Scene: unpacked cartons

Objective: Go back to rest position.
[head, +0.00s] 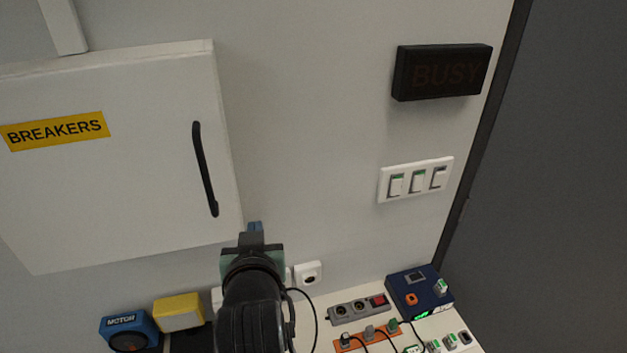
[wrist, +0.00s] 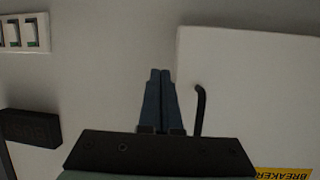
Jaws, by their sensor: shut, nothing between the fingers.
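My gripper (head: 255,227) is raised in front of the wall in the head view, just below and right of the breaker cabinet's lower right corner. In the wrist view its two blue fingers (wrist: 160,75) are together with nothing between them. The white breaker cabinet (head: 120,190) has a yellow BREAKERS label (head: 55,131) and a black handle (head: 204,168), and its door looks closed. The handle also shows in the wrist view (wrist: 199,110), just right of the fingers. I cannot tell whether the gripper touches the wall.
A dark BUSY sign (head: 441,72) and a white three-switch panel (head: 416,180) are on the wall at right. Below are a blue box (head: 420,295), a grey power strip (head: 357,310), an orange strip (head: 367,337), a blue MOTOR box (head: 128,330) and a yellow box (head: 179,312).

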